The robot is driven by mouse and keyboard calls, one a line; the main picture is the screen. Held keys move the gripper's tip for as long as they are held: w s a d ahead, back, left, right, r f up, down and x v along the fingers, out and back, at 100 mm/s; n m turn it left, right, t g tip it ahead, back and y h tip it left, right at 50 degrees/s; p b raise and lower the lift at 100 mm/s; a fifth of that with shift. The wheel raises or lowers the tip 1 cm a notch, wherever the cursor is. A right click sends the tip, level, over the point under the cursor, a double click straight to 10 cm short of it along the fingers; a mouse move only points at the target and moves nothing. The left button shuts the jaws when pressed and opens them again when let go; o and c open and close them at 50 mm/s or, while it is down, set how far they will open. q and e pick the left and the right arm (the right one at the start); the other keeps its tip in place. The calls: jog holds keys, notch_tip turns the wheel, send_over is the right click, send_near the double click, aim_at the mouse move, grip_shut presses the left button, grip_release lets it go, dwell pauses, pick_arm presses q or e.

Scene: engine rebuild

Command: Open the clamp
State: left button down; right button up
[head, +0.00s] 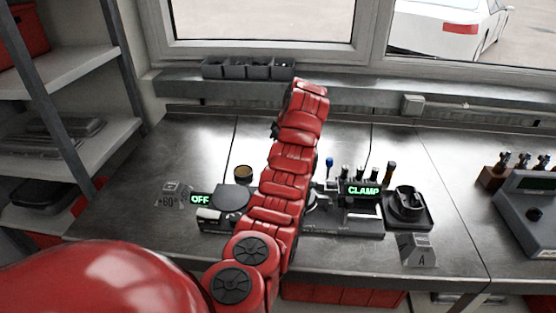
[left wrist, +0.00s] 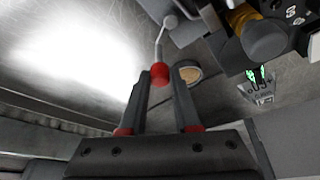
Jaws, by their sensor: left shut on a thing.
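The clamp station carries a green CLAMP display (head: 363,190) and stands on the steel bench, partly hidden behind my left arm in the head view. In the left wrist view a thin metal lever with a red knob (left wrist: 160,74) comes down from a grey fixture at the top. My left gripper (left wrist: 166,78) is shut on the lever's red knob, which sits between its two dark fingers. In the head view my red left arm covers this gripper and the lever. My right gripper is not in view.
A dark round plate (head: 231,198) with an OFF display is left of my arm, with a tin (head: 243,173) behind it. A black cup holder (head: 407,206) stands right of the clamp station. Grey bins (head: 248,68) line the sill. The bench's left part is mostly bare.

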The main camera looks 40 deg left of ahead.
pick_arm(q)
jog(key=shift+s+a+f+n+g+b, duration=0.1)
jog(key=shift+s+n+g+b, duration=0.15)
jog(key=shift+n, duration=0.25)
jog(key=shift+s+a+f+n+g+b, duration=0.1)
jog(key=shift+n+g, duration=0.15)
jog(key=shift+n, duration=0.25)
jog(key=shift+r+n, duration=0.1)
jog(key=shift+n, duration=0.2)
jog(key=c, duration=0.6)
grip_release()
jog(key=shift+c, duration=0.2)
jog(key=shift+r, duration=0.1)
jog(key=p+v, duration=0.8)
jog(key=v, duration=0.9)
jog(key=shift+w+r, duration=0.1)
jog(key=shift+r, duration=0.05)
